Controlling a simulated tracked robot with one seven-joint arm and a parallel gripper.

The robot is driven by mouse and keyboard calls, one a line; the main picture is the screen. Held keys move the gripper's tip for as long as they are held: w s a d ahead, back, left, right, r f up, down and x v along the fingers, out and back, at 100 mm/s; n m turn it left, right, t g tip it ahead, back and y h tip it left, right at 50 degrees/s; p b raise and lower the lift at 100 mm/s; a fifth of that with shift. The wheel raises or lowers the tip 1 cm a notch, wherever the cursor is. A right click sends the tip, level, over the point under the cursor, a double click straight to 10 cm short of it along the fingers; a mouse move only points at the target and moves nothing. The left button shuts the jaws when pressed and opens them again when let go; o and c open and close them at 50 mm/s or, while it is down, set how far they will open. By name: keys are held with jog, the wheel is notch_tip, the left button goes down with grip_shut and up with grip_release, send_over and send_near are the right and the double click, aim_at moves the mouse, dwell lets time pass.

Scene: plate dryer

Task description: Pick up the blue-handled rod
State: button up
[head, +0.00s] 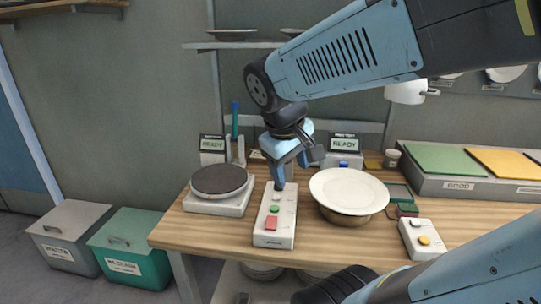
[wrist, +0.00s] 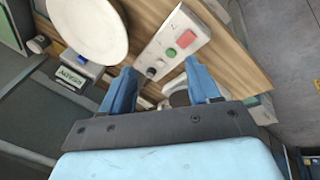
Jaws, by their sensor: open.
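A thin upright rod with a blue top end (head: 235,107) and a teal shaft stands at the back left of the table, behind the round dark plate unit. Its lower end is near some small white posts; I cannot tell how it is held. I cannot make out the rod in the wrist view. My gripper (head: 293,168) hangs from the blue arm over the middle of the table, to the right of the rod and apart from it. In the wrist view my gripper (wrist: 160,66) has its two blue fingers spread wide with nothing held between them.
The wooden table (head: 190,232) carries a dark round disc on a white base (head: 218,205), a button box (head: 275,232), a white plate on a bowl (head: 348,188) and a smaller box (head: 422,240). READY displays stand behind. Grey (head: 68,232) and green bins (head: 130,245) stand left.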

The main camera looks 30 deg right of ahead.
jog(key=w+d+f+n+g+h, duration=0.3)
jog(key=w+d+n+h, duration=0.6)
jog(key=w, duration=0.1)
jog(key=w+a+f+n+t+h, duration=0.2)
jog(key=w+f+n+t, duration=0.1)
jog(key=w+n+t, duration=0.4)
jog(key=w+a+f+n+t+h, duration=0.25)
jog(key=w+n, duration=0.25)
jog(key=w, duration=0.3)
jog(key=shift+y, duration=0.45)
jog(key=x, duration=0.9)
jog(key=f+x, duration=0.1)
jog(key=x, duration=0.4)
grip_shut()
